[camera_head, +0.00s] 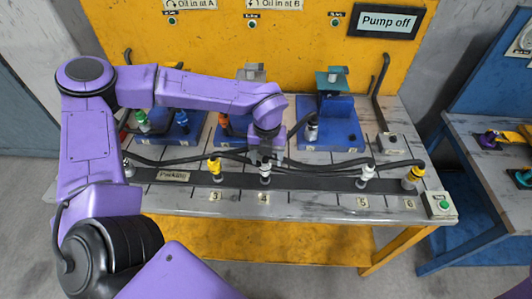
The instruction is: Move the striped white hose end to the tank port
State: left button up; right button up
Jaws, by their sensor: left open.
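My left gripper (266,156) is open at the middle of the bench, pointing down from the end of my purple arm. A white-and-dark hose end (265,173) stands upright on the dark strip, just below the fingers and close to them; I cannot tell whether they touch. Stripes are too small to tell which one is the striped end. The tank port cannot be told by its label; my forearm hides part of the fittings behind.
Yellow hose ends stand left (214,167) and far right (412,178). Black hoses (330,165) run along the strip. A blue block (335,128) with a teal top stands behind, right of my gripper. A green-button box (440,204) sits at the front right corner. A sign reads "Pump off" (385,21).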

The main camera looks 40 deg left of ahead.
pick_arm(q)
jog(key=shift+s+f, duration=0.1)
jog(key=shift+f, duration=0.5)
jog(key=shift+s+r, duration=0.1)
jog(key=shift+s, duration=0.35)
jog(key=shift+w, duration=0.25)
pick_arm(e)
jog(key=shift+s+f, duration=0.2)
jog(key=shift+f, duration=0.1)
pick_arm(q)
jog(key=shift+s, duration=0.15)
jog(key=shift+c, duration=0.3)
pick_arm(e)
jog(key=shift+s, duration=0.1)
